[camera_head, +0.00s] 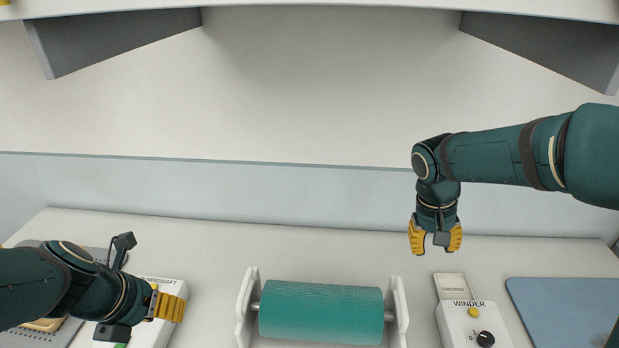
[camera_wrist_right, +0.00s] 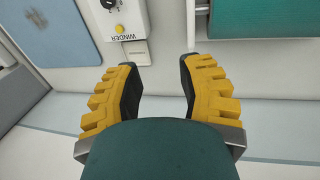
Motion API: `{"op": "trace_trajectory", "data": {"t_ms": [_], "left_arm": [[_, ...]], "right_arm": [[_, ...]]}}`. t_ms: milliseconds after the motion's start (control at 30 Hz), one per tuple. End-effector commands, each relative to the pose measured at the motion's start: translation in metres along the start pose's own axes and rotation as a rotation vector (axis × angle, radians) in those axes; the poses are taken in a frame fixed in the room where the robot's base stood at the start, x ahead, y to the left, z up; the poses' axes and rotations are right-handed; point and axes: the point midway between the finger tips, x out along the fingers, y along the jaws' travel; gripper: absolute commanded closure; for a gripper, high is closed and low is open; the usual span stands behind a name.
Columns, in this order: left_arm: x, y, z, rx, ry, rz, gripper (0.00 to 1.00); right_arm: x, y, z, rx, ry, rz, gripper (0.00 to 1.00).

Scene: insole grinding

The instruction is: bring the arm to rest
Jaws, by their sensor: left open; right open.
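My right gripper (camera_head: 435,240) hangs fingers-down above the back of the table, just behind the winder box (camera_head: 473,322). It is open and empty; in the right wrist view its two yellow fingers (camera_wrist_right: 158,85) are apart with only the table between them. My left gripper (camera_head: 172,303) points to the right at the lower left, above a white box with partly hidden lettering (camera_head: 160,286). It is open, and I see nothing held in it.
A green roller (camera_head: 321,313) on a white stand (camera_head: 246,305) is at the front middle. A blue mat (camera_head: 565,308) lies at the right. A grey perforated tray (camera_head: 95,258) is partly hidden behind my left arm. A shelf (camera_head: 330,8) with brackets runs overhead.

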Motion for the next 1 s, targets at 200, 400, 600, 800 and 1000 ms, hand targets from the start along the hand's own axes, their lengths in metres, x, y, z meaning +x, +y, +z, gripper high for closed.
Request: {"op": "trace_trajectory", "data": {"t_ms": [200, 400, 600, 800, 1000], "left_arm": [[0.000, 0.000, 0.000, 0.000, 0.000, 0.000, 0.66], [0.000, 0.000, 0.000, 0.000, 0.000, 0.000, 0.66], [0.000, 0.000, 0.000, 0.000, 0.000, 0.000, 0.66], [0.000, 0.000, 0.000, 0.000, 0.000, 0.000, 0.66], [0.000, 0.000, 0.000, 0.000, 0.000, 0.000, 0.66]], "right_arm": [[-0.009, 0.007, 0.017, -0.001, 0.002, -0.002, 0.62], [-0.017, 0.014, 0.031, 0.000, 0.003, -0.002, 0.62], [-0.024, 0.021, 0.046, 0.000, 0.002, -0.002, 0.62], [-0.032, 0.028, 0.061, -0.001, 0.002, -0.001, 0.62], [-0.039, 0.035, 0.076, 0.001, 0.001, -0.002, 0.62]]}}
